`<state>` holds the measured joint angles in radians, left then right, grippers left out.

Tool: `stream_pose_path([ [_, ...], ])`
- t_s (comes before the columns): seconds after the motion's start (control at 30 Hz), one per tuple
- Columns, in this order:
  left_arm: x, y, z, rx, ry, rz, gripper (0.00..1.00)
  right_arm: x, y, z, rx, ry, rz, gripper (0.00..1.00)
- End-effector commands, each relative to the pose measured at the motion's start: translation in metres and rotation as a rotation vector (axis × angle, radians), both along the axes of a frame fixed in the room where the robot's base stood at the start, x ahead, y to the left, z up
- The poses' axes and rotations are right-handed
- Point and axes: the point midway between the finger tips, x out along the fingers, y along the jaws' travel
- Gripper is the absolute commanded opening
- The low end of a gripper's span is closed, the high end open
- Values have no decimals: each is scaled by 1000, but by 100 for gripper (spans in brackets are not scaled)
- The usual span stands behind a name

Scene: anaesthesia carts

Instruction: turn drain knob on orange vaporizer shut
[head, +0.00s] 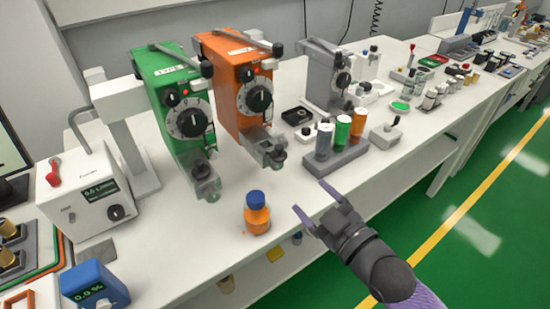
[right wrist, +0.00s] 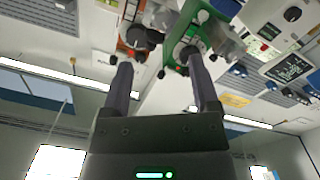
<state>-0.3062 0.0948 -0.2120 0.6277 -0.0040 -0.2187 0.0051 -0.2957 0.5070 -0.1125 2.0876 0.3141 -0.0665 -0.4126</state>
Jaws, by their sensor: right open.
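The orange vaporizer (head: 225,88) stands on the white bench beside a green vaporizer (head: 165,90), a large black dial on its front. At its lower front is a clear and grey block with a small dark knob (head: 277,156), which looks like the drain knob; its setting is too small to tell. My right gripper (head: 311,197) is open and empty, in front of and below this block, to its right, apart from it. In the right wrist view, the fingers (right wrist: 158,60) are spread, with the orange vaporizer (right wrist: 130,48) beyond. My left gripper is not in view.
An orange bottle with a blue cap (head: 257,214) stands near the bench's front edge, left of my right gripper. A grey rack (head: 335,157) with several coloured bottles is behind the gripper. A grey vaporizer (head: 322,78) stands farther right. A white box (head: 85,190) is at left.

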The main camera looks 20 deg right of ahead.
Motion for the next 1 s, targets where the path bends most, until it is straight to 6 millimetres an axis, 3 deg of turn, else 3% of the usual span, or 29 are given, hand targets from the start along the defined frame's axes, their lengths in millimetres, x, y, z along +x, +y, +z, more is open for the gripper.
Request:
stream_pose_path([
  [0.4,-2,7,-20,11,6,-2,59,78,26,-3,9,3,0,77],
  [0.6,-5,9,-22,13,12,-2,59,91,31,-1,6,4,0,77],
  [0.83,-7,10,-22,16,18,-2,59,92,31,-1,5,3,0,77],
  [0.87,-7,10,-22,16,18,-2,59,92,31,-1,5,3,0,75],
  [1.0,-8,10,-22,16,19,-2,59,92,31,-1,5,3,0,46],
])
